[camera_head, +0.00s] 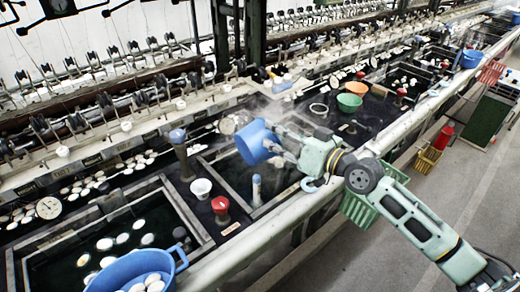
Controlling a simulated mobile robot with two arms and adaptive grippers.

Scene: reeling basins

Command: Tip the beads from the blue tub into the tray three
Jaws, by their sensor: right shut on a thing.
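A blue tub (252,143) is held in the air above the dark basins in the middle of the view. My right gripper (283,146), on the arm from the right, is shut on its right side. The tub looks tilted to the left; its inside and any beads are not clearly visible. Below it lies a dark rectangular basin with a grey rim (222,187). I cannot tell which compartment is tray three. My left gripper is not in view.
A large blue basin (176,262) with white cocoons stands at the lower left. A green basket (362,210) hangs beside the bench.

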